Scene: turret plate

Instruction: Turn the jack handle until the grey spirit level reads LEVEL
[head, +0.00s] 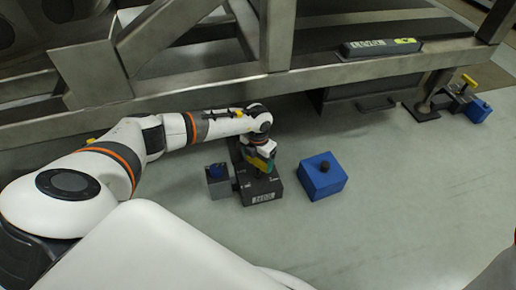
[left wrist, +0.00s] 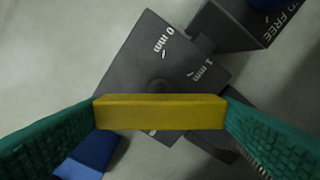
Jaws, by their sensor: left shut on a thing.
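My left gripper (head: 262,163) reaches down over the dark grey jack box (head: 262,190), which stands on the floor beside the metal frame. In the left wrist view its teal fingers (left wrist: 160,125) are shut on the yellow handle bar (left wrist: 160,112), one finger at each end. The jack's top (left wrist: 150,60) below carries marks "0 mm" and "1 mm"; the handle hides part of it. The grey spirit level (head: 380,48) lies on the frame's beam at upper right, with a yellow-green vial. Its bubble is too small to read. My right gripper is not in view.
A grey block (head: 217,187) with a blue knob stands against the jack's left. A blue box (head: 322,178) with a dark knob stands to its right. Another yellow-handled unit (head: 460,95) is at far right, with a blue box (head: 480,110). Open floor lies in front.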

